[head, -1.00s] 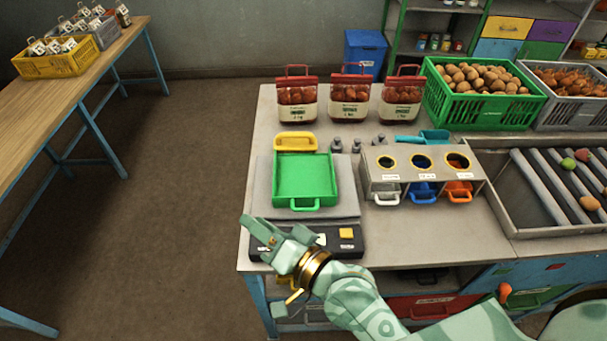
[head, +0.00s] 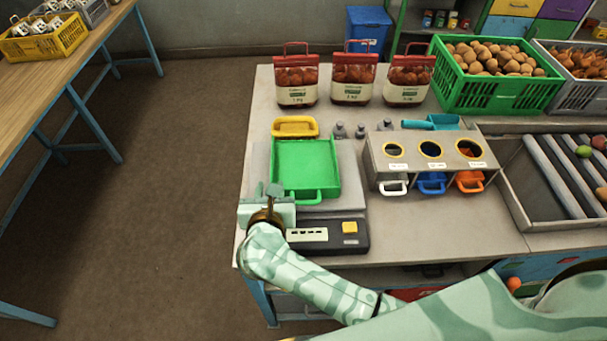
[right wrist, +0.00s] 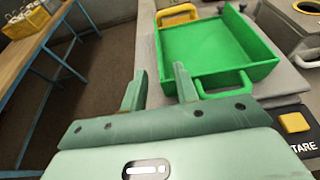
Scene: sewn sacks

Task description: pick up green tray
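The green tray (head: 305,162) is a shallow, empty box with a loop handle at its near side. It sits on the weighing scale (head: 352,165) and looks level. My right gripper (head: 273,193) is at the tray's near left corner, left of the near handle. In the right wrist view its two fingers (right wrist: 158,84) are apart with nothing between them. There the tray (right wrist: 212,48) and its near handle (right wrist: 224,84) lie to the right of the fingers. I cannot tell whether the right finger touches the tray. My left gripper is not in view.
A dispenser box (head: 427,150) with several round openings stands right of the scale, with small metal weights (head: 340,131) behind. Red-topped bags (head: 353,80) and a green crate (head: 480,92) stand further back. Open floor lies left.

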